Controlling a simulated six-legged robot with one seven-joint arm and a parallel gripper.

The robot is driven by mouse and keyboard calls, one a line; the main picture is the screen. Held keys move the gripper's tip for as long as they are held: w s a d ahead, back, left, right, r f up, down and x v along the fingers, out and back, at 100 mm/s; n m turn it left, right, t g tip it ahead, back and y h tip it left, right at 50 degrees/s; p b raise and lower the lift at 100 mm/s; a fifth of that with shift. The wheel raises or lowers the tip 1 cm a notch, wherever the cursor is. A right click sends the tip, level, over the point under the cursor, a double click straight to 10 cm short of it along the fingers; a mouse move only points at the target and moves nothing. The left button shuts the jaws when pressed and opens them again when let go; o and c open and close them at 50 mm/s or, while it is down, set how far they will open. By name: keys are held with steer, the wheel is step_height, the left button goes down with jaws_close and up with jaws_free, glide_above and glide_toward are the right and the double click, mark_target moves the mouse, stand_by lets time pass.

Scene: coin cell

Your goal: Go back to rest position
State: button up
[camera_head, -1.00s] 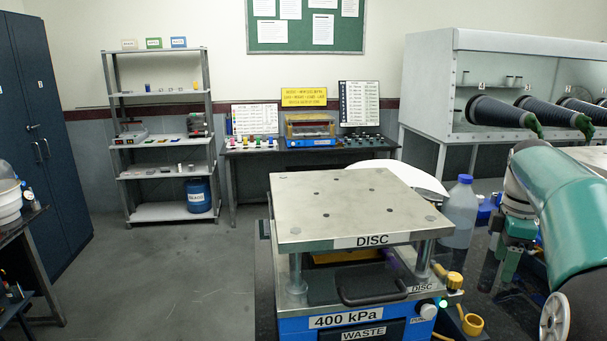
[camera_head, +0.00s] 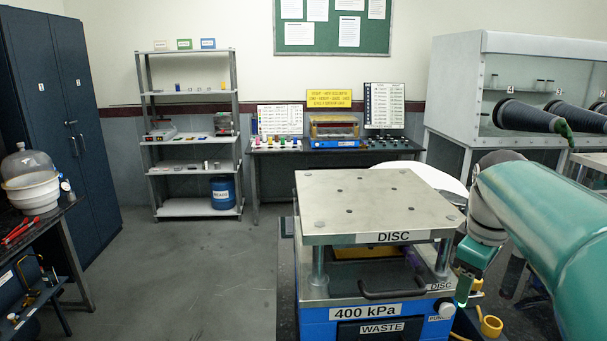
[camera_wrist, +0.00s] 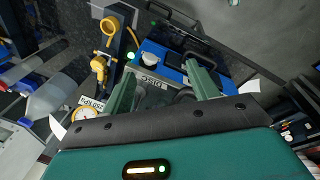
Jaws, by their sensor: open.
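My gripper (camera_wrist: 164,92) shows in the wrist view as two green fingers spread apart, with nothing held between them. In the head view my green arm comes in from the right, and its gripper end (camera_head: 466,284) is just right of the disc press, partly hidden by the arm. The disc press (camera_head: 380,238) has a flat metal top plate on posts over a blue base labelled 400 kPa and WASTE. In the wrist view the press's blue base (camera_wrist: 172,66) lies beyond the fingers; I cannot tell the exact gap.
A yellow cup-like part (camera_head: 491,326) sits right of the press. A glovebox with black sleeves (camera_head: 530,117) stands at the back right. A shelf rack (camera_head: 190,140) and a bench (camera_head: 265,150) line the back wall. A side table with a bell jar (camera_head: 27,165) is at left. The grey floor at centre left is clear.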

steer(key=s+a+f+m+t, duration=0.2)
steer(key=s+a+f+m, duration=0.1)
steer(key=s+a, duration=0.3)
steer(key=s+a+f+m+t+y, duration=0.1)
steer(key=s+a+f+m, duration=0.3)
steer(key=s+a, duration=0.3)
steer(key=a+f, duration=0.1)
steer(key=a, duration=0.2)
steer(key=shift+s+f+m+t, duration=0.25)
steer(key=shift+f+m+t, duration=0.05)
steer(key=shift+t, duration=0.1)
stand_by(0.8)
